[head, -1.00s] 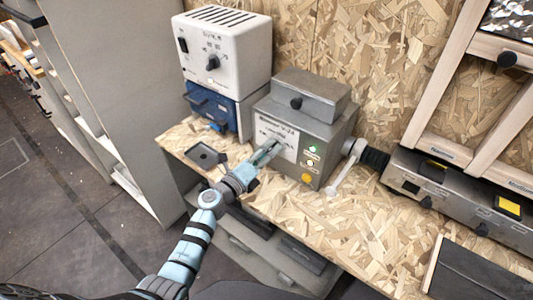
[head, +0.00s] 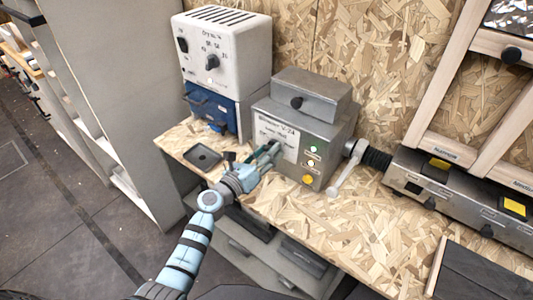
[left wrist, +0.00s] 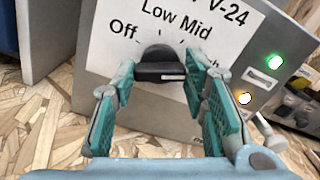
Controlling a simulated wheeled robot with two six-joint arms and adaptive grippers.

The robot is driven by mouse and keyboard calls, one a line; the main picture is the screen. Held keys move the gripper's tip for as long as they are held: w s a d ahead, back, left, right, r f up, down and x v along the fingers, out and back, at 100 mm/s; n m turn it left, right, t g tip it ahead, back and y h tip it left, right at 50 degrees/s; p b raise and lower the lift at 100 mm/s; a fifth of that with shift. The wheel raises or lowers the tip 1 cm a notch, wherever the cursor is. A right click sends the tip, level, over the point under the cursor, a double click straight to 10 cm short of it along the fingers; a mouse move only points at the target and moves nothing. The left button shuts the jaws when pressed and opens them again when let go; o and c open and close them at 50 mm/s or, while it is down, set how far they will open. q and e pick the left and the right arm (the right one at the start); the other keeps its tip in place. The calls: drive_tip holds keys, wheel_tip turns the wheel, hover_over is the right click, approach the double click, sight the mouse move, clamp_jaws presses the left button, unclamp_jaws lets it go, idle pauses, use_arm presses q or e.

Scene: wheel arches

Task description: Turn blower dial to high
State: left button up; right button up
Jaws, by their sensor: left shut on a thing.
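The grey blower box (head: 325,130) stands on the bench with a white label plate (head: 277,137) on its front. In the left wrist view the black blower dial (left wrist: 160,66) sits under the printed marks Off, Low and Mid; the mark at the right is mostly covered by a finger. My left gripper (head: 268,154) is at the box front, and its teal fingers (left wrist: 160,85) are shut on the dial from left and right. Which mark the dial points to I cannot tell. My right gripper is not in view.
A white unit (head: 222,50) with its own knob stands on a blue box (head: 208,104) at the back left. Green and yellow lights (head: 308,178) and a lever (head: 345,168) are at the blower box's right. Bare bench (head: 330,225) lies in front.

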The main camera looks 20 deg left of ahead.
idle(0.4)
use_arm(q)
drive_tip(key=o, duration=1.2)
drive_tip(key=shift+c, duration=0.2)
drive_tip(key=v, duration=1.2)
